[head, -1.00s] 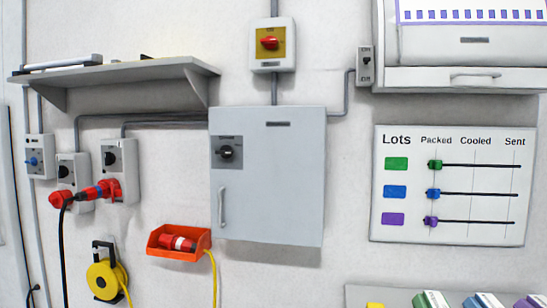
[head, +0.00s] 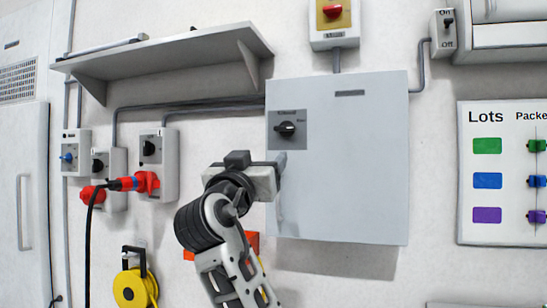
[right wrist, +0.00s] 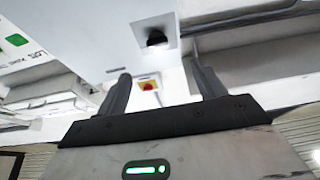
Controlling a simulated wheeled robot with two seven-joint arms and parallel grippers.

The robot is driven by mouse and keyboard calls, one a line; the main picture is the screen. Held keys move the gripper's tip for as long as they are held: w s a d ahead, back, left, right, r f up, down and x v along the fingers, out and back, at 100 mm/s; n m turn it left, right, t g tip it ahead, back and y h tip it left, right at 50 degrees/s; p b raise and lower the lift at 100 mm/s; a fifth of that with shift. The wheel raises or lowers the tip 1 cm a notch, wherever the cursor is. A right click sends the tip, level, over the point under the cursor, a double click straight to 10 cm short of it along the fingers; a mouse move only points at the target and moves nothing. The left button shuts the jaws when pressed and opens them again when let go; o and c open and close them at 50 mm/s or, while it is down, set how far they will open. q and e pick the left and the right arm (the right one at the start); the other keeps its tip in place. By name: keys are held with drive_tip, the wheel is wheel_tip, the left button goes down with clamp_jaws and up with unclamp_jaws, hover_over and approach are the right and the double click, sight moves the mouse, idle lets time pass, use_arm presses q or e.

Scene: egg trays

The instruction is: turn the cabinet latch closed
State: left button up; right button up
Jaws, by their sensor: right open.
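The grey cabinet (head: 350,170) hangs on the wall with its door shut flush. Its black latch knob (head: 286,129) sits on a dark grey plate at the door's upper left, its handle lying about level. In the right wrist view the knob (right wrist: 156,38) shows beyond the fingertips. My right gripper (head: 280,162) is just below the knob in the head view, apart from it. In the right wrist view its two fingers (right wrist: 163,82) are spread with nothing between them. My left gripper is not in view.
A red switch on a yellow plate (head: 332,10) is above the cabinet. A shelf (head: 165,62) and sockets with a red plug (head: 146,182) are at left. An orange holder (head: 252,243) is partly behind my arm. The lots board (head: 505,226) is at right.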

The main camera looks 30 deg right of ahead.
sight(284, 130)
drive_tip(key=shift+m+g+h, duration=0.3)
drive_tip(key=p+x, duration=0.1)
drive_tip(key=x, duration=0.3)
drive_tip(key=p+x, duration=0.1)
drive_tip(key=x, duration=0.4)
drive_tip(key=r+p+x, duration=0.1)
drive_tip(key=p+x, duration=0.1)
drive_tip(key=x, duration=0.3)
drive_tip(key=shift+s+d+r, duration=0.1)
drive_tip(key=shift+s+d, duration=0.05)
drive_tip(key=shift+d, duration=0.05)
drive_tip(key=shift+w+d+r, duration=0.2)
drive_tip(key=shift+w+d, duration=0.3)
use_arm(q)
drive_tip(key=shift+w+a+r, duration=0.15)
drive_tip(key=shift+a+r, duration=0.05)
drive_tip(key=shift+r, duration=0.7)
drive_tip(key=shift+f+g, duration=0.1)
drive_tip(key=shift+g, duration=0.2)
use_arm(e)
drive_tip(key=c, duration=1)
